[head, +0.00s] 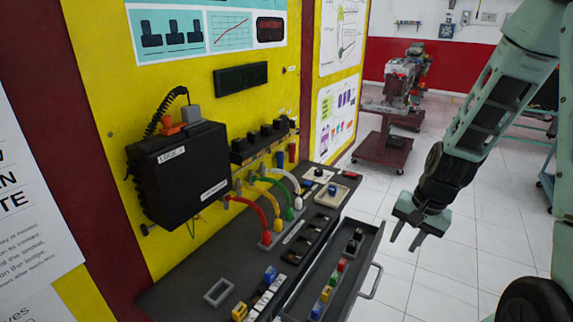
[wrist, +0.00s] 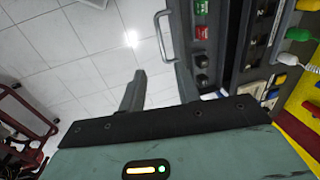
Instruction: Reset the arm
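My gripper (head: 405,240) hangs at the end of my raised arm on the right in the head view, pointing down over the floor. It is right of the open drawer (head: 372,235) and apart from it. In the wrist view my gripper (wrist: 158,85) shows two dark fingers spread apart with nothing between them.
A yellow panel (head: 225,100) carries a black box (head: 180,175) with coloured cables. A dark ledge (head: 170,295) holds several small parts. The drawer handle (head: 372,282) sticks out toward the floor. A red engine stand (head: 383,150) stands behind.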

